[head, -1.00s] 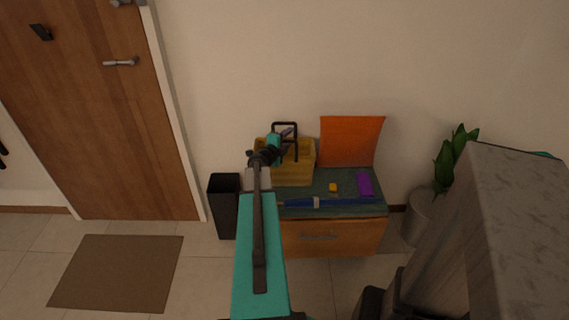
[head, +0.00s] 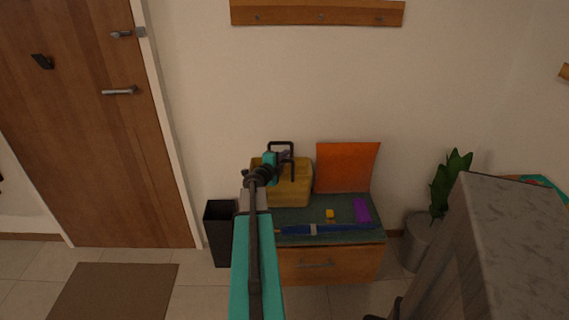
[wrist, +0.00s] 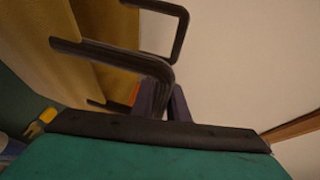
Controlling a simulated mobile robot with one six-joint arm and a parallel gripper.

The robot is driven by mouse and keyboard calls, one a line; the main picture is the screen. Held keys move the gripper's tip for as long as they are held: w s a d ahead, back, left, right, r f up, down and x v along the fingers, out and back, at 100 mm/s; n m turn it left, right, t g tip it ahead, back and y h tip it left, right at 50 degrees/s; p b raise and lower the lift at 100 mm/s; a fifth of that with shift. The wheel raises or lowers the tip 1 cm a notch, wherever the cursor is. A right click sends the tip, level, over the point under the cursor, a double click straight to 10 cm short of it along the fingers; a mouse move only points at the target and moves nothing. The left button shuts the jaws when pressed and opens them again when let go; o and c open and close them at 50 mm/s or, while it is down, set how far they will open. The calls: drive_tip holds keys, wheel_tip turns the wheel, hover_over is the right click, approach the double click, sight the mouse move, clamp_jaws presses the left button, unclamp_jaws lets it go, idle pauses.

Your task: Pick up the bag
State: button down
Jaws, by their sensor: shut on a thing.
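The yellow bag (head: 295,192) with black handles stands upright at the left rear of the green-topped bench, against the wall. Its handles (head: 281,144) rise above its opening. My gripper (head: 284,156) is at the handles, over the bag's top. In the wrist view the bag (wrist: 85,75) fills the left side, and the dark fingers of my gripper (wrist: 164,100) are shut on a black handle (wrist: 130,57). The fingertips are partly hidden behind the handle. I cannot tell whether the bag's base touches the bench.
The bench (head: 350,205) also holds an orange panel (head: 347,167), a purple item (head: 361,211), a small yellow item (head: 330,213) and a blue umbrella-like item (head: 340,228). A black bin (head: 220,235) stands left, a potted plant (head: 450,185) right.

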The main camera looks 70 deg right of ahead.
wheel_tip(320, 180, up, 6)
drive_tip(key=shift+p, duration=0.45)
idle(0.4)
